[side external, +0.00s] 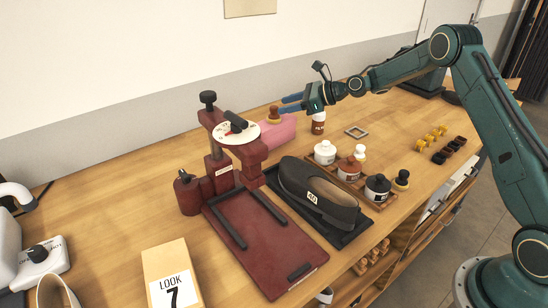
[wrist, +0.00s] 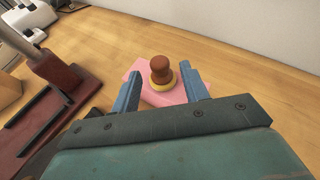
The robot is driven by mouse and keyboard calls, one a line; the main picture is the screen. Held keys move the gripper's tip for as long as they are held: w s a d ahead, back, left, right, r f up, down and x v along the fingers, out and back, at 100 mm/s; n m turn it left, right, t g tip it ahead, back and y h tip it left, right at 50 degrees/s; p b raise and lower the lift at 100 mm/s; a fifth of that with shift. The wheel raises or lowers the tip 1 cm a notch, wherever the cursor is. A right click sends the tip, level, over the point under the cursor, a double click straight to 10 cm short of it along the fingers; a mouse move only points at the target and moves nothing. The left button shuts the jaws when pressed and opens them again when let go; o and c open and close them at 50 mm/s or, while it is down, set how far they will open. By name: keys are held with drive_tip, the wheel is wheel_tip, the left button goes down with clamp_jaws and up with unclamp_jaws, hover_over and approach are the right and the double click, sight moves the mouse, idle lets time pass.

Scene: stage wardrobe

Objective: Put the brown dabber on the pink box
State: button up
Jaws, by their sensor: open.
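The brown dabber (side external: 273,112), with a rounded brown handle and a yellow pad, stands upright on top of the pink box (side external: 284,134). The wrist view also shows the dabber (wrist: 161,68) on the pink box (wrist: 152,97). My gripper (side external: 289,104) is open and empty, level with the dabber and just to its right in the side view. In the wrist view the blue fingers of my gripper (wrist: 163,80) are apart, with the dabber beyond and between them, not gripped. The box's left part is hidden behind the red press in the side view.
A red press (side external: 222,150) with a white round dial stands left of the box. A brown bottle (side external: 318,123) stands right of it. A tray of jars (side external: 351,168) and a black shoe (side external: 318,195) are in front. Bare table lies behind the box.

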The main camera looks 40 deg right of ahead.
drive_tip(key=v, duration=0.6)
drive_tip(key=shift+s+d, duration=0.2)
drive_tip(key=shift+s, duration=0.05)
drive_tip(key=shift+r, duration=0.2)
drive_tip(key=s+a+r+n+g+h, duration=0.2)
drive_tip(key=s+a+r+n, duration=0.35)
drive_tip(key=s+n, duration=0.3)
drive_tip(key=s+a+r+n+g+h, duration=0.15)
drive_tip(key=s+a+r+n, duration=0.25)
drive_tip(key=s+r+n, duration=0.4)
drive_tip(key=s+f+n+g+h, duration=0.1)
drive_tip(key=s+n+h, duration=0.3)
drive_tip(key=s, duration=2.3)
drive_tip(key=f+n, duration=0.1)
drive_tip(key=n, duration=0.5)
drive_tip(key=shift+d+f+n+h, duration=0.2)
drive_tip(key=shift+d+n+h, duration=0.15)
